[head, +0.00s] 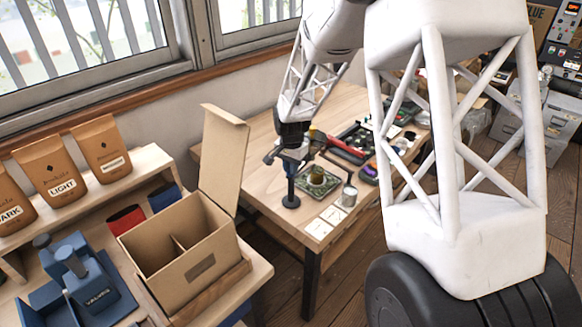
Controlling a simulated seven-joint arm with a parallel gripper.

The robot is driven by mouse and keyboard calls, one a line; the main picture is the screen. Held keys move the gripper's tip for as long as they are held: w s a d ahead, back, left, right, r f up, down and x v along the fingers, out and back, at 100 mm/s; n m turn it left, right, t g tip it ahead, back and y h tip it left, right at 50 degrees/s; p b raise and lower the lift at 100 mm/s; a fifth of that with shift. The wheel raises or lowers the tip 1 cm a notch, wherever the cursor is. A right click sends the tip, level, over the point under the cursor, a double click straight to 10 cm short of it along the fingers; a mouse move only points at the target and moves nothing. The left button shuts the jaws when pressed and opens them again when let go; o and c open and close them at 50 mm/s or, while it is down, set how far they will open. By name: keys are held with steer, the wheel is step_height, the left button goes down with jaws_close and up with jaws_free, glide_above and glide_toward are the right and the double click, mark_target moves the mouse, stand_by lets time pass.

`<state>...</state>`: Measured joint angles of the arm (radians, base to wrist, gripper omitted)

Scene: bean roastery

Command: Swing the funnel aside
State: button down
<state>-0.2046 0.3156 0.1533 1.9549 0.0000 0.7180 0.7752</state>
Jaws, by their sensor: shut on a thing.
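My gripper (291,151) reaches down over the far table, at the top of a blue stand (290,188) with a round base. It is shut on the funnel part at the top of this stand. The funnel is small here and mostly hidden by the gripper, so its outline and exact angle cannot be told. Right beside the stand, a patterned green tray (301,190) lies on the table with a small green and brown round thing (317,176) on it.
A grey can (349,196) and white cards (326,222) are near the table's front edge. A red-handled tool (346,149) and dark trays (361,137) lie behind. An open cardboard box (190,245), blue device (82,275) and brown bags (101,145) stand at left.

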steer(key=n, duration=0.4)
steer(key=shift+n, duration=0.3)
steer(key=n, duration=0.3)
steer(key=shift+r+n, duration=0.1)
steer(key=shift+n, duration=0.2)
steer(key=n, duration=0.3)
steer(key=shift+n, duration=2.2)
steer(key=c, duration=1.1)
jaws_free()
